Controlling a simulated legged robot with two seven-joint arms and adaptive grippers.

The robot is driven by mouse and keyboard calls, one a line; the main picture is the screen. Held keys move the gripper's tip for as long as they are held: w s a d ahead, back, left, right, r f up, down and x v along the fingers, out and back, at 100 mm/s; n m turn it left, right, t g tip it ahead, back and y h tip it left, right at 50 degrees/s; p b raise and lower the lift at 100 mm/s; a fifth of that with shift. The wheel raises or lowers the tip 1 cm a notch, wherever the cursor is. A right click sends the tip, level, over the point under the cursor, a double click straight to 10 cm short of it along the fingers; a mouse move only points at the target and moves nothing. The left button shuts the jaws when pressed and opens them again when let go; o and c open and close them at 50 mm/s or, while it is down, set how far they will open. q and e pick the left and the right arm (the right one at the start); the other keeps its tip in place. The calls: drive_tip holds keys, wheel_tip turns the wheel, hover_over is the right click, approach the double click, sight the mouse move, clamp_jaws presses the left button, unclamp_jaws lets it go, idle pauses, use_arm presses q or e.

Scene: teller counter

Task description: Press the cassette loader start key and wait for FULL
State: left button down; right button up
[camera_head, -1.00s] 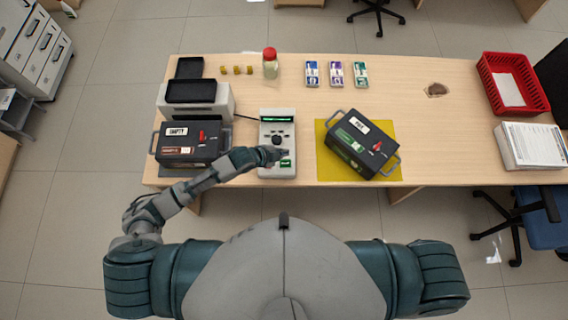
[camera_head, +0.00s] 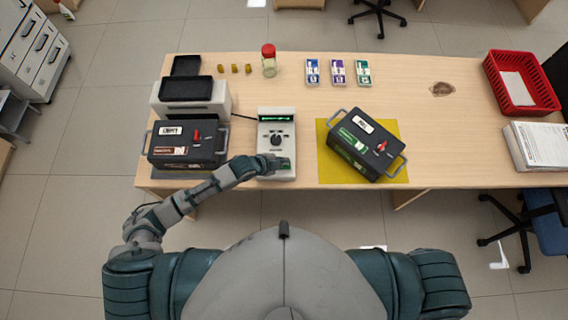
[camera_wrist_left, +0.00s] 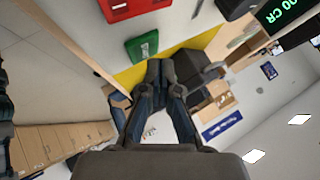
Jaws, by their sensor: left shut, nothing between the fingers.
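The cassette loader (camera_head: 277,121) is a pale grey unit with a lit green display (camera_head: 276,118), a dark knob (camera_head: 275,140) and a green key (camera_head: 286,163) low on its right side. The display is too small to read in the head view. My left gripper (camera_head: 264,163) is shut and empty over the loader's lower front, just left of the green key. In the left wrist view my shut fingers (camera_wrist_left: 162,70) point close to a green key (camera_wrist_left: 142,46) beside a red one (camera_wrist_left: 128,8); I cannot tell whether they touch. My right gripper is out of view.
A dark cassette (camera_head: 187,145) stands left of the loader, with a pale machine (camera_head: 192,103) behind it. Another dark cassette (camera_head: 365,143) stands on a yellow mat (camera_head: 330,172) to the right. A jar (camera_head: 269,66), banknote bundles (camera_head: 338,72) and a red tray (camera_head: 520,82) lie farther off.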

use_arm(q)
drive_tip(key=shift+d, duration=0.25)
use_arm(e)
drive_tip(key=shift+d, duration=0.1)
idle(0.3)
use_arm(q)
drive_tip(key=shift+f, duration=0.15)
drive_tip(key=shift+f, duration=0.2)
idle(0.3)
